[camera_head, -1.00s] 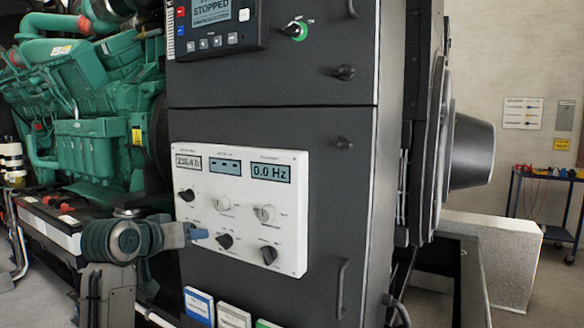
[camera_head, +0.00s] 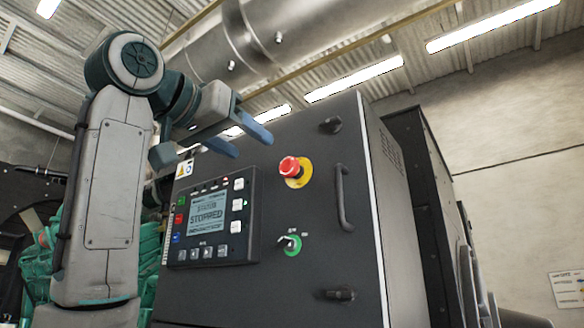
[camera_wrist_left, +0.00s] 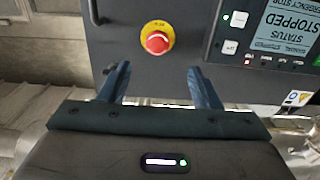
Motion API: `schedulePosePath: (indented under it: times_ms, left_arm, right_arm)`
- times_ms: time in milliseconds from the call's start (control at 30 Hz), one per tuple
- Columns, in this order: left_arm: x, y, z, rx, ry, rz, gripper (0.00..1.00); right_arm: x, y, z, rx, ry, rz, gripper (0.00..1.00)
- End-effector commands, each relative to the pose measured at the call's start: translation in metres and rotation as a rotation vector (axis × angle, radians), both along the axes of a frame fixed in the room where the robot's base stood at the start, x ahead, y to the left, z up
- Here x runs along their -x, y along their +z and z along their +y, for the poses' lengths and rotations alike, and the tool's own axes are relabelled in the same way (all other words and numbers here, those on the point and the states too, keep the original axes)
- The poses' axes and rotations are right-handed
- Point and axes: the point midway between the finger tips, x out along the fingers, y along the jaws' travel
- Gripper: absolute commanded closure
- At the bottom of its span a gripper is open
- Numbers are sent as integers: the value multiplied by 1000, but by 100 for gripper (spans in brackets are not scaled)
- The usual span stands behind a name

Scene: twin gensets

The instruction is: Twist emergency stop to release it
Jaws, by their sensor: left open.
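The emergency stop is a red mushroom button (camera_head: 289,167) on a yellow round base, on the upper front of the dark grey cabinet (camera_head: 330,230). My left gripper (camera_head: 245,142) is raised at the left of the button, in front of the cabinet's upper part, with its blue fingers pointing right. The fingers are apart and empty. In the left wrist view the button (camera_wrist_left: 157,42) lies beyond the fingertips, roughly between them, and nothing touches it. My right gripper is not in view.
A control panel (camera_head: 210,217) with a screen reading STOPPED sits left of the button. A green key switch (camera_head: 290,243) is below it. A black door handle (camera_head: 344,198) stands out to the right. A large metal duct (camera_head: 270,45) runs overhead.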

Motion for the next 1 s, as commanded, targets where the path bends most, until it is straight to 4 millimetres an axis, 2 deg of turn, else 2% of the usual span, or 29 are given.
schedulePosePath:
  times_ms: [100, 200, 500, 700, 1000]
  left_arm:
    - [5, 7, -4, -3, -4, -6, 43]
    - [-4, 8, -11, -4, -6, -5, 43]
    - [-50, 8, -44, -4, -5, -3, 43]
    - [-72, 8, -60, -3, -4, -6, 43]
    - [-80, 6, -65, -3, -3, -7, 43]
  right_arm:
    - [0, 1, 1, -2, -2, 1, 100]
    - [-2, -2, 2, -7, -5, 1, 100]
    - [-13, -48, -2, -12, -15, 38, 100]
    - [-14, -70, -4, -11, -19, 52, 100]
    - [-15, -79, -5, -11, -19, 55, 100]
